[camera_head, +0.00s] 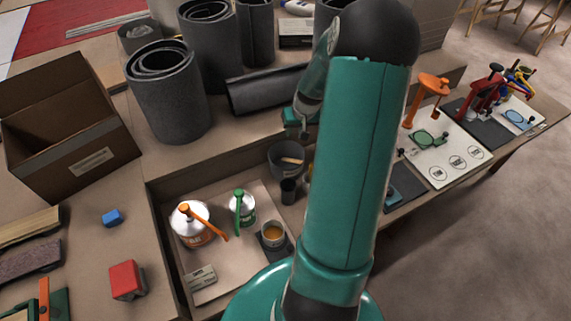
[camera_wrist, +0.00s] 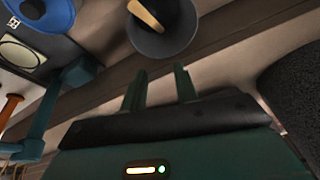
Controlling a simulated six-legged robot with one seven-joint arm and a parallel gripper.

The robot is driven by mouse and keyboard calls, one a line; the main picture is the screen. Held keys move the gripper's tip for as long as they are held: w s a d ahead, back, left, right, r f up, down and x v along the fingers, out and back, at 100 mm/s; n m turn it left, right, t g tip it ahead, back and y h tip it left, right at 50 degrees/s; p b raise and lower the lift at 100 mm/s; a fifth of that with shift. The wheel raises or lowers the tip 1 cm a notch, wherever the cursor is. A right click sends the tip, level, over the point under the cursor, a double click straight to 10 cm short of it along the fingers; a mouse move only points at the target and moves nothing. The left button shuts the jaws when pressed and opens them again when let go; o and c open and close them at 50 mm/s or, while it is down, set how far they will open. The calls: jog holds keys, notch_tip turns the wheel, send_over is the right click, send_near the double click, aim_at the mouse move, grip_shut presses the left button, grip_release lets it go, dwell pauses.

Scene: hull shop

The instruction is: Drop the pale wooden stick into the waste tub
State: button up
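The pale wooden stick (camera_head: 291,160) lies inside the dark grey waste tub (camera_head: 273,160), within its rim. In the head view, my gripper (camera_head: 293,130) is above and behind the tub, partly hidden by my arm.
Dark rolls (camera_head: 166,95) stand behind. A cardboard box (camera_head: 75,135) is left. Clamps stand on boards (camera_head: 440,155) at right.

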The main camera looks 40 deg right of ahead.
jog(key=v, duration=1)
jog(key=shift+r, duration=0.25)
jog(key=shift+a, duration=0.1)
jog(key=a+r+n, duration=0.2)
jog(key=a+r, duration=0.3)
jog(key=a, duration=0.4)
jog(key=a+r+n, duration=0.1)
jog(key=a+r, duration=0.5)
jog(key=a, duration=0.4)
jog(key=s+a+r+n+t, duration=0.1)
jog(key=s+a+r, duration=0.1)
jog(key=s+a, duration=0.3)
jog(key=s+a+r+n+t, duration=0.1)
jog(key=s+a, duration=0.4)
jog(key=a, duration=0.7)
notch_tip(320, 180, up, 2)
jog(key=shift+s+a+r+n+y, duration=0.15)
jog(key=shift+s+n+y, duration=0.25)
jog(key=shift+n, duration=0.3)
jog(key=shift+w, duration=0.1)
